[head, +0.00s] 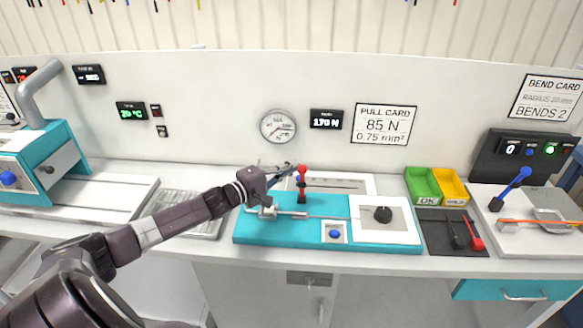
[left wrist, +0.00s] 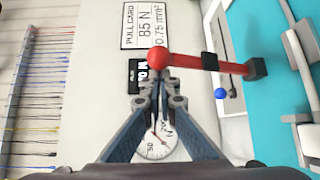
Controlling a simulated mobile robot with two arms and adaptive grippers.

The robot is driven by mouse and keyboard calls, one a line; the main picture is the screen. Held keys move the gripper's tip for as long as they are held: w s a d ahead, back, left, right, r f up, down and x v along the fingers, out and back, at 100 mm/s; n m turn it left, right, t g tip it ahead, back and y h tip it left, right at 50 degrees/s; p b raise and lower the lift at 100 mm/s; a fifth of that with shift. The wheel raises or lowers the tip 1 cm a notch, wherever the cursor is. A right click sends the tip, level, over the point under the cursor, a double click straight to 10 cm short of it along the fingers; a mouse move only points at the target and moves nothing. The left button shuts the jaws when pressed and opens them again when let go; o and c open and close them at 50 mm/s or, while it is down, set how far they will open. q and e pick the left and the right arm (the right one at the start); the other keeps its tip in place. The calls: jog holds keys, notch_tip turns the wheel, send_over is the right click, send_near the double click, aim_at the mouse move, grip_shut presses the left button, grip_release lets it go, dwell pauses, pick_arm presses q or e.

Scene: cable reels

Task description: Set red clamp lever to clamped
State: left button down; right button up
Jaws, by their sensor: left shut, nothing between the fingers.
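The red clamp lever (head: 302,186) stands upright on the teal pull-test fixture (head: 290,232), with a red ball knob on top and a black band at its middle. In the left wrist view the lever (left wrist: 192,62) runs from its knob to a dark pivot on the teal base. My left gripper (head: 290,170) is beside the knob on its left; it also shows in the left wrist view (left wrist: 158,82). Its fingers are shut with nothing between them, and their tips are close to the knob. I cannot tell whether they touch it. My right gripper is not in view.
Green (head: 423,186) and yellow (head: 452,188) bins stand to the right, beyond a dark mat. A bending station with a blue lever (head: 512,186) is at the far right.

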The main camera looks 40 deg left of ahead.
pick_arm(q)
jog(key=shift+f, duration=0.1)
jog(key=shift+s+d+f+t+b, duration=0.1)
jog(key=shift+s+d+t+b, duration=0.2)
jog(key=shift+s+b, duration=0.15)
jog(key=s+d+f+m+t+h+b, duration=0.3)
jog(key=s+d+f+m+t+b, duration=0.1)
jog(key=b, duration=0.7)
jog(key=s+f+m, duration=0.1)
jog(key=s+m, duration=0.1)
jog(key=shift+s+f+m+b, duration=0.3)
jog(key=shift+f+b, duration=0.05)
jog(key=shift+b, duration=0.05)
jog(key=shift+t, duration=0.3)
